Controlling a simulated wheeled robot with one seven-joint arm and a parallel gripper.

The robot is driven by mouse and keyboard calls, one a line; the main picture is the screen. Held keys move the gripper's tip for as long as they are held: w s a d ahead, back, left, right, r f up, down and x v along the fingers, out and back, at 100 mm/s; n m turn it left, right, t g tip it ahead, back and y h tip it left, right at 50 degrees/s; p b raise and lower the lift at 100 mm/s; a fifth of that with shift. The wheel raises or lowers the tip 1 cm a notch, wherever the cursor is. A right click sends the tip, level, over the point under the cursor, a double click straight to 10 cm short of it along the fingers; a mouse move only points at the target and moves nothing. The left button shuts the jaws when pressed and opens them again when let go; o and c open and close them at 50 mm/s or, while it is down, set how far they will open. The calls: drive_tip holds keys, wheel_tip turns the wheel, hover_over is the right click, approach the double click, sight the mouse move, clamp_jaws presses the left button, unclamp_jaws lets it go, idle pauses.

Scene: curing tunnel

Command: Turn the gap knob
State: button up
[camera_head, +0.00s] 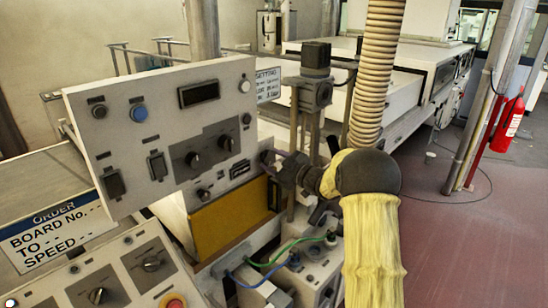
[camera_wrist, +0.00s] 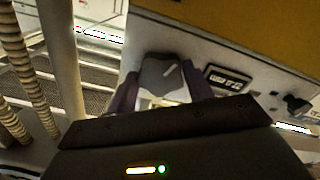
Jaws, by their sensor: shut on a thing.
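The gap knob (camera_wrist: 163,75) shows in the wrist view as a dark grey knob with a white pointer line, on a pale panel. My gripper (camera_wrist: 162,93) has one finger on each side of the knob and is shut on it. In the head view my gripper (camera_head: 270,163) reaches from the right to the right end of the upright control panel (camera_head: 165,115). The knob itself is hidden there behind the fingers. The fingers cover part of the knob's sides.
A small dark display (camera_wrist: 228,77) sits beside the knob. A yellow panel (camera_head: 232,217) lies below the control panel. A ribbed hose (camera_head: 377,75) hangs close behind my arm. Posts (camera_head: 293,150) stand near my gripper. A red extinguisher (camera_head: 508,125) stands far right.

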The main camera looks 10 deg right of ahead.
drive_tip(key=m+p, duration=0.2)
drive_tip(key=m, duration=0.3)
drive_tip(key=shift+f+p, duration=0.15)
drive_tip(key=shift+p, duration=0.25)
drive_tip(key=shift+f, duration=0.1)
drive_tip(key=o, duration=1)
drive_tip(key=shift+s, duration=0.1)
drive_tip(key=b+v, duration=0.4)
drive_tip(key=v, duration=1.3)
drive_tip(key=shift+s+b, duration=0.1)
drive_tip(key=shift+b, duration=0.3)
